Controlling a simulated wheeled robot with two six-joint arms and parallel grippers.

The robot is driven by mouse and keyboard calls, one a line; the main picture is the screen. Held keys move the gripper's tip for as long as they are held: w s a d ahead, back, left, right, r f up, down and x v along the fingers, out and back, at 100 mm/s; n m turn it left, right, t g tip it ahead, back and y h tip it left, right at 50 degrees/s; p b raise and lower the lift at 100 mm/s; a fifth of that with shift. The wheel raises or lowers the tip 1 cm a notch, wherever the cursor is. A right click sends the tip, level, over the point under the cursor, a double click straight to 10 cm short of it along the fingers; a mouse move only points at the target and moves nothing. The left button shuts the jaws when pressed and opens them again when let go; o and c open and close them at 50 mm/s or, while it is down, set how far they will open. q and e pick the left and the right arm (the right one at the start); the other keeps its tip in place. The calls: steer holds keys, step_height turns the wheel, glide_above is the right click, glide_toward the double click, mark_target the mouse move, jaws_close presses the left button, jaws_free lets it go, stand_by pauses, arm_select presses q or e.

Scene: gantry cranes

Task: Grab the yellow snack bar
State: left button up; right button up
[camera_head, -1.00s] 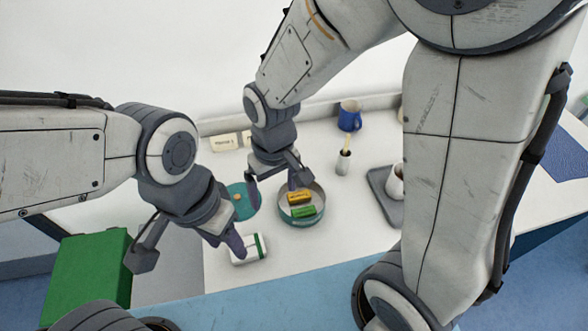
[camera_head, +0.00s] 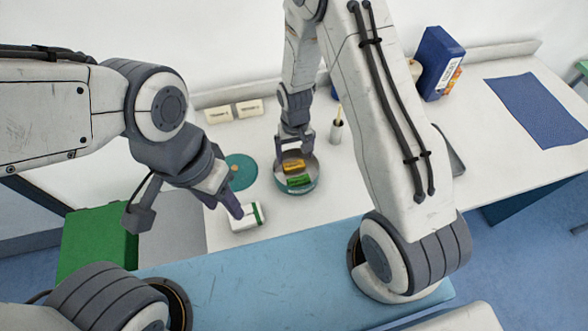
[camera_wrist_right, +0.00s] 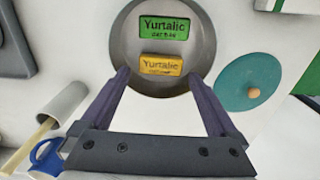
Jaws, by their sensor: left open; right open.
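The yellow snack bar (camera_head: 293,165) lies in a round tin with a teal outside (camera_head: 313,183), beside a green snack bar (camera_head: 299,180). In the right wrist view the yellow bar (camera_wrist_right: 161,65) shows its "Yurtalic" label, with the green bar (camera_wrist_right: 166,27) beyond it. My right gripper (camera_head: 294,152) is open at the tin's far side. In the wrist view its two fingertips (camera_wrist_right: 160,75) are spread either side of the yellow bar, not touching it. My left gripper (camera_head: 190,208) is open and empty, left of the tin near a white and green box (camera_head: 246,217).
A teal disc lid with a knob (camera_head: 241,172) lies left of the tin. A small cup with a stick (camera_head: 337,131) stands behind right. A blue box (camera_head: 436,63) stands far right, and a green box (camera_head: 97,238) is front left.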

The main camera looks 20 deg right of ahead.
mark_target(294, 165)
step_height(294, 165, down, 5)
steer(key=b, duration=0.4)
steer(key=shift+w+f, duration=0.1)
steer(key=shift+f, duration=0.1)
steer(key=shift+r, duration=0.1)
steer(key=c, duration=1)
